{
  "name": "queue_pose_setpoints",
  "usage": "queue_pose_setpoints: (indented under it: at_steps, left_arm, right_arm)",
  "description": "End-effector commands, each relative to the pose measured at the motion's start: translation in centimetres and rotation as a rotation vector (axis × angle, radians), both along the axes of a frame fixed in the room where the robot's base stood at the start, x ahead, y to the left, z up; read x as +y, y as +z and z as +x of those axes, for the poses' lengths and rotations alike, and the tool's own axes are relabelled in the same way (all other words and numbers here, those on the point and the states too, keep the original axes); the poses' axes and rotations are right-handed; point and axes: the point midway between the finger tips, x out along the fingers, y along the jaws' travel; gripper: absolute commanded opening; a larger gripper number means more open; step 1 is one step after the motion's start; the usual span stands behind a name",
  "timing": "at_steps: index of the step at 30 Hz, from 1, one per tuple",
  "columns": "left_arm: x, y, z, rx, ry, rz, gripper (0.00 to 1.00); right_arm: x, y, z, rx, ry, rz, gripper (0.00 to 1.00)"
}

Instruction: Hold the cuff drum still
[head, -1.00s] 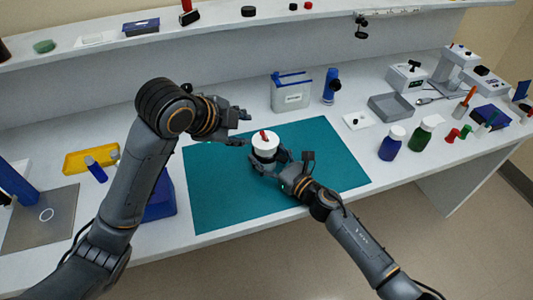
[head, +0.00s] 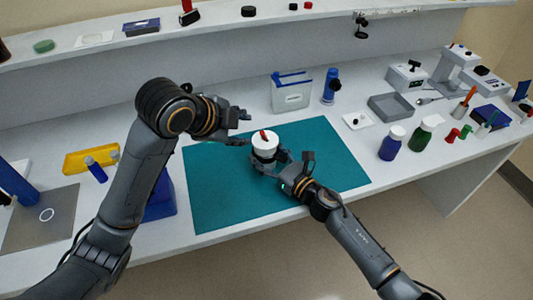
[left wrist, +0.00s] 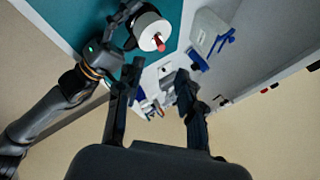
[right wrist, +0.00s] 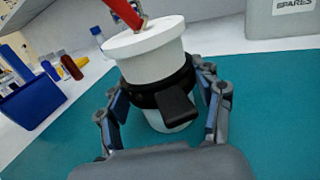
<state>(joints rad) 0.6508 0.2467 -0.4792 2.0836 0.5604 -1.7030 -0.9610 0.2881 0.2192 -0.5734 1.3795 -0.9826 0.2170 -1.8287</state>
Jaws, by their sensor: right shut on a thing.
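The cuff drum (head: 265,146) is a white cylinder with a wider top and a red piece on it. It stands on the teal mat (head: 220,200). In the right wrist view the drum (right wrist: 152,58) has a black band with a dark tab around its middle. My right gripper (head: 267,165) is shut on the drum, its fingers on both sides at the band (right wrist: 163,105). My left gripper (head: 245,129) is open and empty, up and to the left of the drum. The drum also shows in the left wrist view (left wrist: 150,28), beyond the open fingers (left wrist: 155,80).
To the right are a grey tray (head: 391,107), a blue bottle (head: 391,145) and a green bottle (head: 421,137). A yellow tray (head: 90,158) lies at left.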

Motion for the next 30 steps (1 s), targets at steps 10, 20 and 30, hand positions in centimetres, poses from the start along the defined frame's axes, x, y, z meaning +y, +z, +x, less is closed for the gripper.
queue_pose_setpoints:
  at_steps: [10,20,30]
  left_arm:
    - [1.4,-1.4,0.0,-0.158,-0.098,0.168,0.0]
    - [3.3,-4.8,-3.8,-0.714,-0.624,0.854,0.0]
    - [2.5,-5.8,-8.3,-0.999,-0.956,1.195,0.0]
  right_arm:
    - [0.0,-0.1,0.0,0.001,-0.001,-0.001,0.3]
    - [0.0,-0.1,0.0,0.001,-0.001,-0.001,0.3]
    - [0.0,0.0,0.0,0.001,0.0,-0.001,0.3]
